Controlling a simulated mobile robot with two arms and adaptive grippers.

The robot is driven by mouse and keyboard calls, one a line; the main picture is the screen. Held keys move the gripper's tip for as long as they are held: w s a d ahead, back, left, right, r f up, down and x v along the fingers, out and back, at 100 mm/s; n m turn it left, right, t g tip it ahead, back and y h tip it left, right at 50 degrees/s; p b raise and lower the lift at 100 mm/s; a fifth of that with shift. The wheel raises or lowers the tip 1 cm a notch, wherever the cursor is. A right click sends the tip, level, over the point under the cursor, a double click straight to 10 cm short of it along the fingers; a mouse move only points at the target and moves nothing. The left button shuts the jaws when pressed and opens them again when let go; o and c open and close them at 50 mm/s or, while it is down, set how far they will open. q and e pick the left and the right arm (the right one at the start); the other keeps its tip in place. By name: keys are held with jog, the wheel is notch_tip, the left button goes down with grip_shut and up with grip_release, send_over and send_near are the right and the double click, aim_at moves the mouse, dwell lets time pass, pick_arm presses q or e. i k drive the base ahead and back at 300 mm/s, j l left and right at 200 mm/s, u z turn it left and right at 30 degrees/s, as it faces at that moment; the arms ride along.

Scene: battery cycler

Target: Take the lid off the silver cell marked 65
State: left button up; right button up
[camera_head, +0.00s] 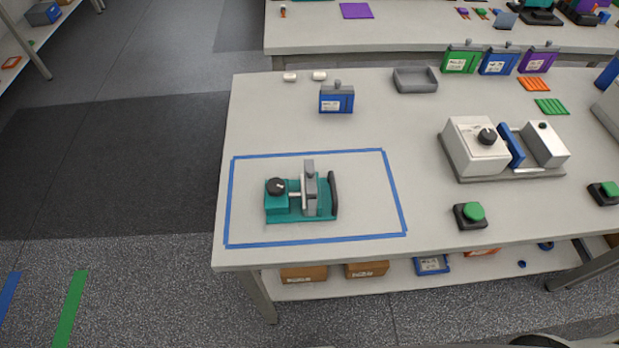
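A silver-grey upright block with a grey top (309,186) stands in a small teal clamp fixture (276,203); it looks like the silver cell, but I cannot read a 65 on it. The fixture has a black knob at its left, a pale rod reaching toward the block and a dark upright plate at its right. It sits inside a blue taped rectangle (383,152) at the table's left. Whether the rod touches the block is too small to tell. Neither of my grippers is in view.
A blue cell (337,100) stands behind the taped area, near two white cylinders and an empty grey tray (415,80). Green, blue and purple cells (537,60) line the back right. A white machine (474,152) and green button (471,214) stand right. The middle of the table is clear.

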aim_at(310, 172)
jog(key=k+l+u, duration=0.1)
jog(key=l+u, duration=0.3)
jog(key=k+l+u, duration=0.2)
jog(key=l+u, duration=0.15)
jog(key=k+l+u, duration=0.25)
jog(key=l+u, duration=0.15)
